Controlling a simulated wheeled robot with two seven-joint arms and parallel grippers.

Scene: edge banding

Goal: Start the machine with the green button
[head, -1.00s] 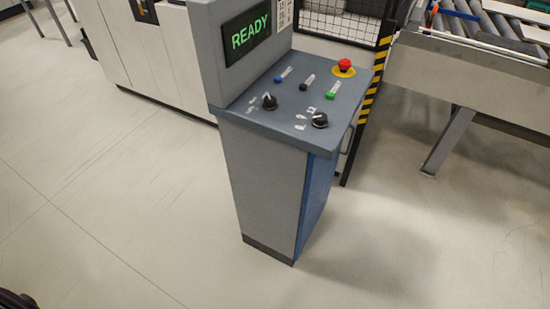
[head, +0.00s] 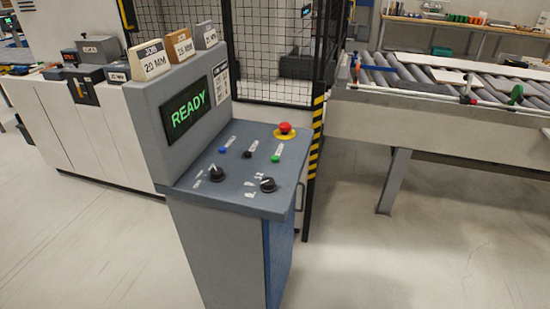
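The green button (head: 275,158) sits on the sloped top of the grey control console (head: 225,185), at its right side below the red emergency stop (head: 285,130) on its yellow base. A blue button (head: 222,150) and a black button (head: 247,154) are to its left in the same row. Two black rotary knobs, a left one (head: 216,173) and a right one (head: 267,184), are nearer the front. The console's screen (head: 187,108) reads READY in green. Neither of my grippers is in view.
Job cards, one reading 20 MM (head: 153,62), stand on top of the console. A black mesh fence (head: 270,60) with a yellow-black post is behind it. A roller conveyor (head: 440,105) with boards is at right. The floor (head: 420,250) at front right is clear.

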